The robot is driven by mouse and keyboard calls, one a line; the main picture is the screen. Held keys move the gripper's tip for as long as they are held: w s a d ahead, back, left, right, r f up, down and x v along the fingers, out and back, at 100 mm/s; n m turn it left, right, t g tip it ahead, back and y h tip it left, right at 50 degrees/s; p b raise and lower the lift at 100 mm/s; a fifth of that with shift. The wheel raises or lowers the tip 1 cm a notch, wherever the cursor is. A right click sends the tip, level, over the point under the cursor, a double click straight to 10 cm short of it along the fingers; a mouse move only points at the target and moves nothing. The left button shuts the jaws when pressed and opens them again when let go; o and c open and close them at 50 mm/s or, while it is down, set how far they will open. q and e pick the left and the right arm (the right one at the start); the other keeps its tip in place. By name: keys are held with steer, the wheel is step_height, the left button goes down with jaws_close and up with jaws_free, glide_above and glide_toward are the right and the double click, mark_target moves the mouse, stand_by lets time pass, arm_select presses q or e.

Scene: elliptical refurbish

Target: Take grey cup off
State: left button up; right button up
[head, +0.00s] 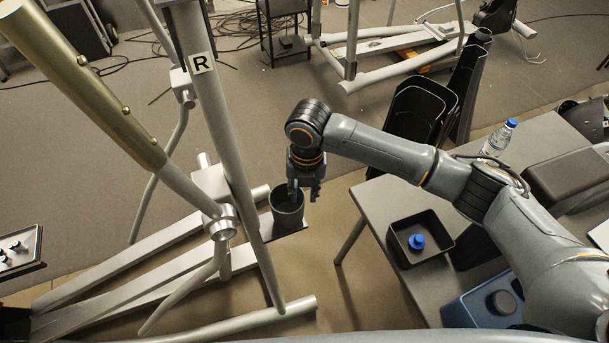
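The grey cup (287,210) stands upright on the elliptical's right foot pedal (289,229), beside the leaning upright marked R. It is dark grey and open at the top. My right gripper (304,191) points down at the cup's upper right rim. Its two fingers are apart, one near the cup's opening and the other to the right of the rim. I cannot tell whether either finger touches the cup. My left gripper is not in view.
The elliptical's tubes (226,130) rise close left of the cup. A grey table (375,200) at right holds a black tray (421,238) with a blue-capped item (416,241), a water bottle (499,139) and a blue box (470,311). Floor shows between table and elliptical.

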mark_target(288, 208)
step_height(288, 208, down, 7)
steer(key=shift+a+f+p, duration=0.15)
steer(key=shift+p, duration=0.45)
steer(key=shift+c, duration=0.5)
jaws_close()
